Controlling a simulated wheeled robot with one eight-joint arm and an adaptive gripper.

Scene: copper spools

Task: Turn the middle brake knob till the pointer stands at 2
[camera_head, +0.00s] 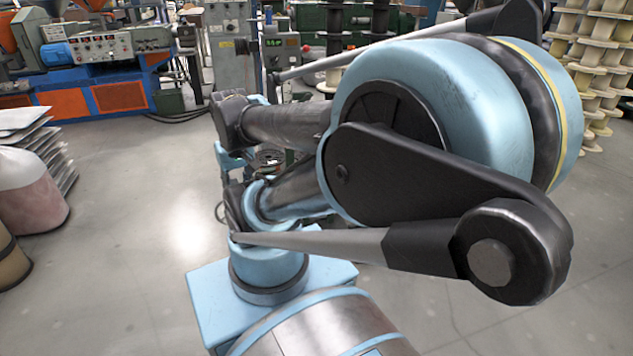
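I cannot make out the middle brake knob, its pointer or any scale in the head view. My own light blue and black arm fills the middle and right of the picture and hides much of what lies behind it. My gripper cannot be made out. A small dark ringed part (269,157) shows in a gap between the arm links; what it is I cannot tell.
A grey cabinet (226,42) and a small panel with a green display (273,43) stand at the back. A blue and orange machine (100,75) is back left. Stacked cream spools (600,60) stand back right. Sacks (28,185) lie left. Grey floor (130,190) between is clear.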

